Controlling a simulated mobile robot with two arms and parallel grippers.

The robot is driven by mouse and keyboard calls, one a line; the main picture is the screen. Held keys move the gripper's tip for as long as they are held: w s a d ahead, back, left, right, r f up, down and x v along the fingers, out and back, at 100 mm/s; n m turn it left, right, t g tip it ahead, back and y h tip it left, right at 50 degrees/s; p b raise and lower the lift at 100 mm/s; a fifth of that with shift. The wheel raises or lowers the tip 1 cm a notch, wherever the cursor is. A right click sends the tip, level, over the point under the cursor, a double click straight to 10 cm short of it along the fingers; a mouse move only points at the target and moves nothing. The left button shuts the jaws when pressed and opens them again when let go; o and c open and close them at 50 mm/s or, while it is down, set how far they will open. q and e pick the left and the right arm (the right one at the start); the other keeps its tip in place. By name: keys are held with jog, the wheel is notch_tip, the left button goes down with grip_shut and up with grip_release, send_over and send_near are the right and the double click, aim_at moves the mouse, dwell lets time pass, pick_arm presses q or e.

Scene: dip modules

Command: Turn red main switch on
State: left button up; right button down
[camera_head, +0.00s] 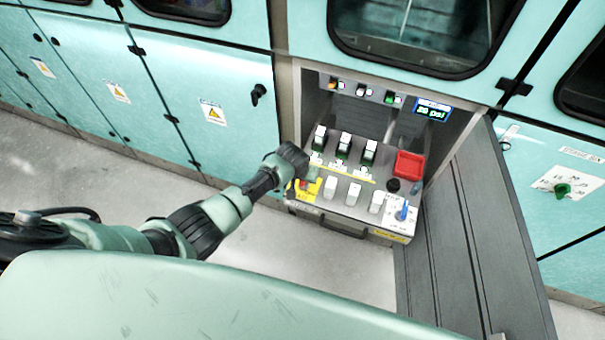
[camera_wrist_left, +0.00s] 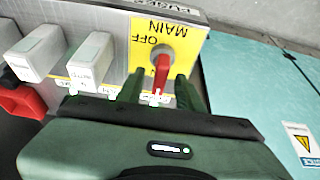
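The red main switch (camera_wrist_left: 161,72) is a red handle on a yellow plate (camera_wrist_left: 190,45) marked MAIN and OFF, which appears upside down in the left wrist view. In the head view the yellow plate (camera_head: 306,190) is at the lower left corner of the control panel, partly hidden by my left gripper (camera_head: 304,174). In the left wrist view the two fingers of my left gripper (camera_wrist_left: 158,92) are apart, one on each side of the red handle, with visible gaps to it. I cannot tell how deep the handle sits between them. My right gripper is not in view.
The panel (camera_head: 340,215) stands in a recess. A grey open door (camera_head: 465,230) borders the right. Teal cabinets (camera_head: 200,75) stand at left.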

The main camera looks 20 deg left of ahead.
pick_arm(q)
jog(key=v, duration=0.7)
jog(key=shift+r, duration=0.35)
jog(key=shift+s+f, duration=0.1)
jog(key=shift+s, duration=0.05)
jog(key=s+a+f+g+b, duration=0.1)
jog(key=s+a+f+b, duration=0.1)
jog(key=s+f, duration=0.8)
jog(key=s+a+f+g+b, duration=0.15)
jog(key=s+f, duration=0.55)
jog(key=f, duration=0.7)
jog(key=s+a+f+b, duration=0.1)
jog(key=s+f, duration=0.4)
jog(key=s, duration=0.5)
jog(key=s+f+m+b, duration=0.1)
jog(key=s+f+b, duration=0.1)
jog(key=s+f, duration=0.3)
jog(key=s+a+f+m+g+b, duration=0.1)
jog(key=s+f, duration=0.4)
jog(key=s, duration=0.9)
jog(key=shift+s+a+b, duration=0.3)
jog(key=shift+s+b, duration=0.05)
jog(key=shift+b, duration=0.05)
jog(key=shift+f, duration=0.1)
